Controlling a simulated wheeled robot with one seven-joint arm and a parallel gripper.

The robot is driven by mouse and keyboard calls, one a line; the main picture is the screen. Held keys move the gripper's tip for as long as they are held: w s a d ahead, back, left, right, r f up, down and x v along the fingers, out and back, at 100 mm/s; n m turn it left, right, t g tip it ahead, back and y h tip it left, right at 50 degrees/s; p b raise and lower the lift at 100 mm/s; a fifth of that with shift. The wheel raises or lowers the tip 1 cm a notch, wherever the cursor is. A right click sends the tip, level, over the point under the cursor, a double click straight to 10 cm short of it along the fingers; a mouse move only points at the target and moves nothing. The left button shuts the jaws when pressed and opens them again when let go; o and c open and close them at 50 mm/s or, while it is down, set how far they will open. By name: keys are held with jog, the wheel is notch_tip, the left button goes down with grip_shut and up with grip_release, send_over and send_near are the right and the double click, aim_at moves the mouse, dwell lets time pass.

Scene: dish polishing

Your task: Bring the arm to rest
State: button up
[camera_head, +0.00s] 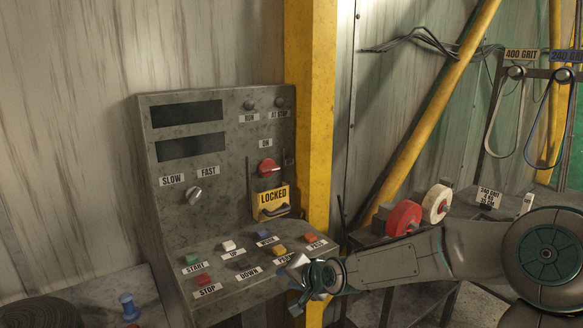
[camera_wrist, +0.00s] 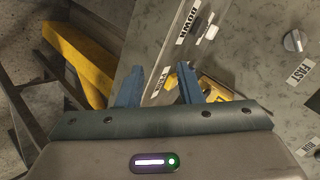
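My gripper (camera_head: 298,287) is at the front right corner of the control panel (camera_head: 217,155), low over its sloped button shelf. In the wrist view the two blue fingers of my gripper (camera_wrist: 159,78) stand apart, with nothing held between them. Part of the panel face and a label show in the gap. My arm (camera_head: 400,262) reaches in from the right, bent at a large round joint. The gripper partly covers the shelf's right end in the head view, and I cannot tell whether it touches the shelf.
The shelf carries several coloured buttons, including a yellow one (camera_head: 280,250) and a red one (camera_head: 310,238). A yellow LOCKED cover (camera_head: 272,202) sits above. Behind my arm are red (camera_head: 404,218) and cream (camera_head: 437,203) polishing wheels. A yellow post (camera_head: 311,110) stands behind the panel.

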jog(key=s+d+f+n+g+h, duration=0.35)
jog(key=s+d+h, duration=0.35)
jog(key=s, duration=0.4)
jog(key=s+d+r+n+g, duration=0.1)
jog(key=s+d+r, duration=0.3)
jog(key=s, duration=0.4)
jog(key=s+d+r+g, duration=0.1)
jog(key=s+d+r, duration=0.3)
jog(key=s, duration=0.5)
jog(key=shift+s+d+r+n+p, duration=0.15)
jog(key=shift+d+n+p, duration=0.05)
jog(key=shift+n+p, duration=0.15)
